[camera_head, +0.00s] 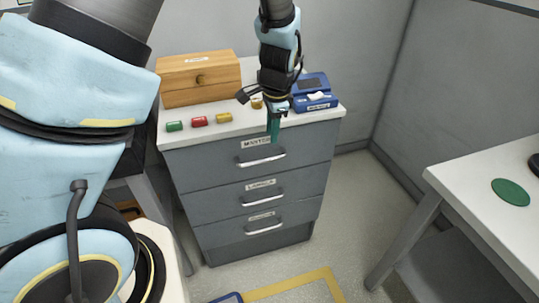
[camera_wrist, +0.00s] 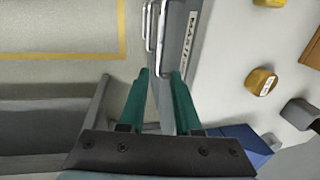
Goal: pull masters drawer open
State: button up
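The grey cabinet has three drawers, all flush. The top drawer (camera_head: 225,165) carries a label reading like "MASTERS" and a silver bar handle (camera_head: 262,159). In the wrist view, this handle (camera_wrist: 162,35) lies just beyond my fingertips, roughly in line with the gap between them. My gripper (camera_head: 273,132) points down in front of the cabinet's top edge, close above the handle. Its two green fingers (camera_wrist: 160,74) are apart, with nothing seen held between them. I cannot tell whether either finger touches the drawer front.
On the cabinet's white top stand a wooden box (camera_head: 200,80), a green cylinder (camera_head: 175,126), a red cylinder (camera_head: 200,121), yellow cylinders (camera_head: 224,117) and a blue device (camera_head: 313,102). A white table (camera_head: 480,210) stands at right.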

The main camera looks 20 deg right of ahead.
aim_at(269, 158)
jog(key=f, duration=0.3)
jog(key=w+f+p, duration=0.1)
jog(key=f, duration=0.2)
jog(key=w+f, duration=0.1)
jog(key=f, duration=0.3)
jog(key=shift+p, duration=0.35)
jog(key=shift+c, duration=0.4)
grip_shut()
jog(key=shift+d, duration=0.1)
dwell(0.4)
